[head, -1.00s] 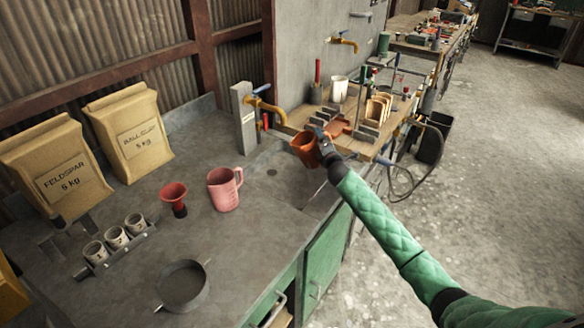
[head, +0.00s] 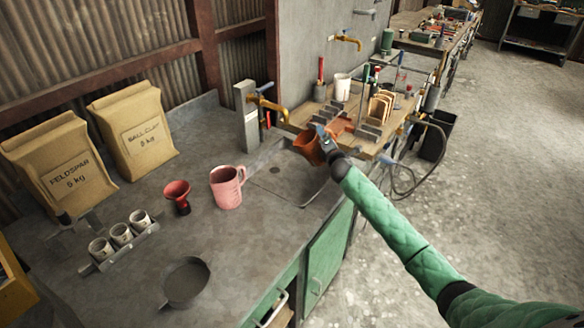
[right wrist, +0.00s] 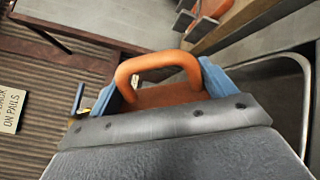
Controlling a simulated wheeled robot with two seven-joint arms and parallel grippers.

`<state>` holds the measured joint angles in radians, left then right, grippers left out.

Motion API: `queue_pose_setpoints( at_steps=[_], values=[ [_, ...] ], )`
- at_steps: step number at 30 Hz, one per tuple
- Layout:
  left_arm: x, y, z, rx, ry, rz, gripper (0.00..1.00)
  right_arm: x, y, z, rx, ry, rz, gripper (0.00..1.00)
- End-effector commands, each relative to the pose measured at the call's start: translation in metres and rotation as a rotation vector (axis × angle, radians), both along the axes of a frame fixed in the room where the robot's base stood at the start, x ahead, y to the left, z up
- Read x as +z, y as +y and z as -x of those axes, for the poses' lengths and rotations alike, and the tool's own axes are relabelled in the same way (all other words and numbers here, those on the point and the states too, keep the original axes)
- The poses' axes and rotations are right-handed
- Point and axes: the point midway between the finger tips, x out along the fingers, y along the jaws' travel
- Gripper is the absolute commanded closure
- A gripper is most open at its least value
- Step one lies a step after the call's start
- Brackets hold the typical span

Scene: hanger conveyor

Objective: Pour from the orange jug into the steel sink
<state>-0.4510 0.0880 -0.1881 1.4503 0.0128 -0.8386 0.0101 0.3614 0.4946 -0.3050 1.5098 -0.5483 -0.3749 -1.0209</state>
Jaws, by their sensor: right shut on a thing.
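The orange jug (head: 307,147) is in the air over the right part of the steel sink (head: 262,184) in the head view, tilted with its mouth toward the left. My right gripper (head: 326,146) is shut on the jug's handle, on its right side. In the right wrist view the orange handle (right wrist: 158,64) sits between the blue fingers of the gripper (right wrist: 160,88). A curved rim of the sink shows at the right of that view. Whether anything flows from the jug cannot be seen. My left gripper is in neither view.
A brass tap (head: 270,103) stands behind the sink. A pink jug (head: 228,187) and a red funnel (head: 178,196) stand left of it. A wooden board (head: 345,120) with several items lies behind the jug.

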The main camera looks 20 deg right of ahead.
Motion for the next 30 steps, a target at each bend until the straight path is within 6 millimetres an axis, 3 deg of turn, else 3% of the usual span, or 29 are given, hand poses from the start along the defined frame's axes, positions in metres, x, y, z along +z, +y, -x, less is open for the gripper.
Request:
queue_pose_setpoints(
  at_steps=[30],
  values=[
    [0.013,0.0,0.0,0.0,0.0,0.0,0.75,0.009,0.001,-0.001,0.0,0.014,0.132,0.58]
  ],
)
